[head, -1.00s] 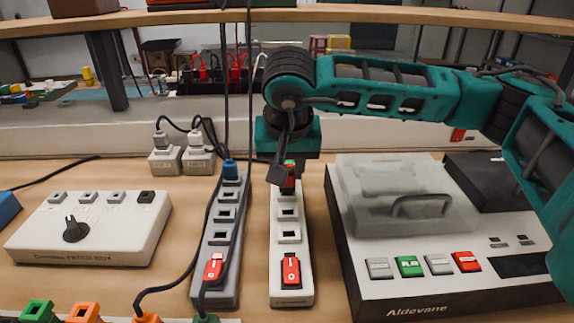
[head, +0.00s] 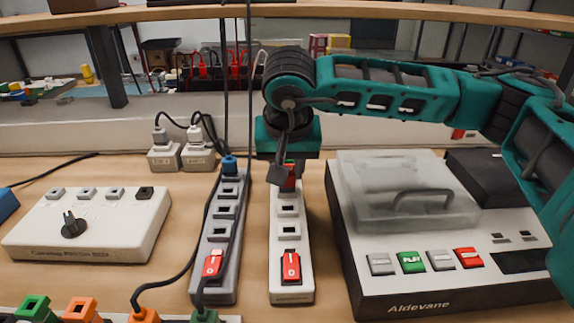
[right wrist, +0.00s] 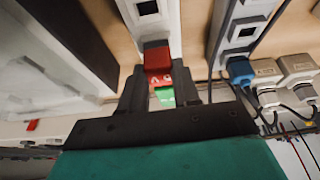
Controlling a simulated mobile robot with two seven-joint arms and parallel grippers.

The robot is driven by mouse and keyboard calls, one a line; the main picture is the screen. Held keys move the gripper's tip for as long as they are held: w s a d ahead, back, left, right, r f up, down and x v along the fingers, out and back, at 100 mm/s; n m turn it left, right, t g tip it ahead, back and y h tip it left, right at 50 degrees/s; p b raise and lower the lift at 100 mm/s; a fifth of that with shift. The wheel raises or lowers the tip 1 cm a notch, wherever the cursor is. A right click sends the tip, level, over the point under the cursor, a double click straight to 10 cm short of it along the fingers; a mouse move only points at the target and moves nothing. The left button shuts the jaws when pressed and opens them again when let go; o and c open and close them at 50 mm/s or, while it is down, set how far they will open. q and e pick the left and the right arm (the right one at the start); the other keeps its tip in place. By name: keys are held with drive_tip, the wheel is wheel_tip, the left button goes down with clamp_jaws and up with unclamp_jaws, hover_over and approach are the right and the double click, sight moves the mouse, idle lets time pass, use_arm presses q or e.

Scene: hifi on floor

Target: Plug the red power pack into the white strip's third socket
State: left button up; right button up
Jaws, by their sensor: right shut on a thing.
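The white strip (head: 290,221) lies lengthwise on the bench, with two open sockets showing between its red switch (head: 291,266) and my right gripper. My right gripper (head: 287,173) is over the strip's far part, pointing down. It is shut on the red power pack (head: 292,184), mostly hidden by the fingers in the head view. In the right wrist view the red power pack (right wrist: 158,60) sits between the dark fingers, with a green part beside it. It is over the white strip (right wrist: 157,22); I cannot tell whether it is seated in a socket. My left gripper is not in view.
A grey strip (head: 220,240) with a blue plug (head: 229,165) stands close on the left. The Aldevane device (head: 400,285) is close on the right. A patch box (head: 120,235), two pale adapters (head: 197,156) and hanging black cables are on the left.

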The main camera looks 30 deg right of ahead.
drive_tip(key=shift+f+b, duration=0.25)
drive_tip(key=shift+b, duration=0.35)
idle(2.1)
drive_tip(key=o, duration=1)
drive_tip(key=shift+o, duration=0.2)
drive_tip(key=w+d+r+p+v, duration=0.1)
drive_tip(key=p+v, duration=0.5)
drive_tip(key=v, duration=1.2)
drive_tip(key=shift+w+r, duration=0.25)
drive_tip(key=shift+w, duration=0.25)
